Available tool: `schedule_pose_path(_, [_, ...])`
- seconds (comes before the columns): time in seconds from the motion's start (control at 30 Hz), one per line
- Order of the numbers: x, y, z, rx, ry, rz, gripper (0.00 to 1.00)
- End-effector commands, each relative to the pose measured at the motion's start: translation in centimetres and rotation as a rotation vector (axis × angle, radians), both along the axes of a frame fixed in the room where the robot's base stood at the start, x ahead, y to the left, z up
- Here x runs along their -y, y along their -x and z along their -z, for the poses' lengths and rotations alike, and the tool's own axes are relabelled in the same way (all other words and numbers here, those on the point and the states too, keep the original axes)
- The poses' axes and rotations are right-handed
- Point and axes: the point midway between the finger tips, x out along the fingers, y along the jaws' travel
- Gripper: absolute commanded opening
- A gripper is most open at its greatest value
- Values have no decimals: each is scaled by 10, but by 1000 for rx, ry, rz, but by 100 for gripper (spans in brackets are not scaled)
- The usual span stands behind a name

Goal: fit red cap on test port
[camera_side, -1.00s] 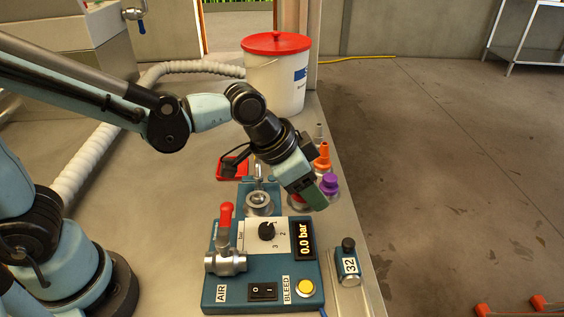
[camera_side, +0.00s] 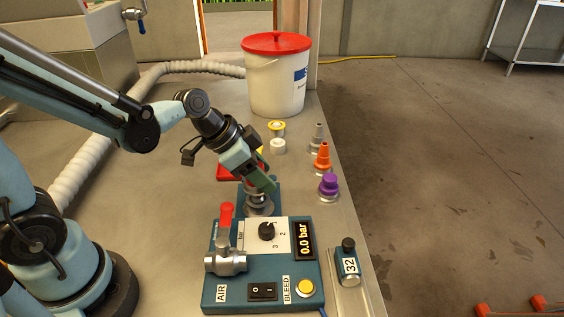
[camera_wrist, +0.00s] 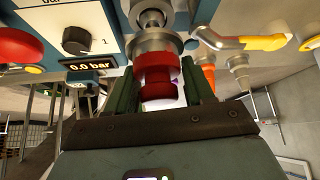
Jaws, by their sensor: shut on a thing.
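My gripper (camera_side: 262,185) is shut on the red cap, just above the test port. In the wrist view the red cap (camera_wrist: 158,75), with a metal skirt, sits between the green fingers of my gripper (camera_wrist: 161,92). The test port (camera_side: 258,207) is a round metal fitting on the blue block behind the panel. It also shows in the wrist view (camera_wrist: 150,18), right beyond the cap. I cannot tell whether cap and port touch. In the side view my fingers mostly hide the cap.
Purple (camera_side: 328,186), orange (camera_side: 322,157) and grey (camera_side: 316,138) caps stand along the right edge. The blue panel has a red-handled valve (camera_side: 226,225) and a display (camera_side: 304,240) reading 0.0 bar. A white bucket (camera_side: 275,85) stands at the back. A numbered block (camera_side: 348,265) sits right.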

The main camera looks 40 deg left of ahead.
Motion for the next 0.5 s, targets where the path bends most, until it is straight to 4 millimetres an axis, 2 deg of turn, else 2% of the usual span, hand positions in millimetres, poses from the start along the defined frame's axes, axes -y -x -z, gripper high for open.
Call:
schedule_pose_path(0.2, [0,-1,18,0,0,0,18])
schedule_pose_path(0.5, [0,0,25,0,0,0,18])
